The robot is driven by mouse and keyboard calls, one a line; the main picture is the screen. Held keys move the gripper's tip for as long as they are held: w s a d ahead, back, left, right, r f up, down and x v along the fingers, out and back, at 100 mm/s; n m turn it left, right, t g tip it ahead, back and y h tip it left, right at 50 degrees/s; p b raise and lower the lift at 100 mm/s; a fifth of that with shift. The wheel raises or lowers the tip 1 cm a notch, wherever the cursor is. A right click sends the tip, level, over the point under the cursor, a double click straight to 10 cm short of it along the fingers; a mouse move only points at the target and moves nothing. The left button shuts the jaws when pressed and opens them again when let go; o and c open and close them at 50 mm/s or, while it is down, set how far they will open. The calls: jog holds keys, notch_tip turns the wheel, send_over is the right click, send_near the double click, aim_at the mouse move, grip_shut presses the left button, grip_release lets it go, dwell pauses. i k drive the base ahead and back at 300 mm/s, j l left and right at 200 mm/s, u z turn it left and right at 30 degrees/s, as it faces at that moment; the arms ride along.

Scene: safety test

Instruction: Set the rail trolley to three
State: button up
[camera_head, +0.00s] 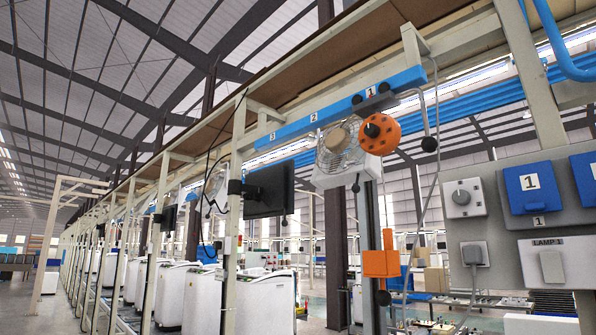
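A blue overhead rail (333,115) slopes up to the right and carries the labels 3, 2 and 1 from left to right. Two black wheel-like parts, which look like the trolley (383,87), sit at the label 1, one on each side of it. An orange round reel with a dark hub (380,134) shows just below them. An orange block (381,263) shows lower down, with a black ball under it; I cannot tell how it connects to the reel. My gripper is not in view.
A fan (342,155) and black monitor (270,188) hang below the rail. White machines (265,302) stand at left.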

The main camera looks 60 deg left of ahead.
aim_at(371, 109)
jog(key=u, duration=1.75)
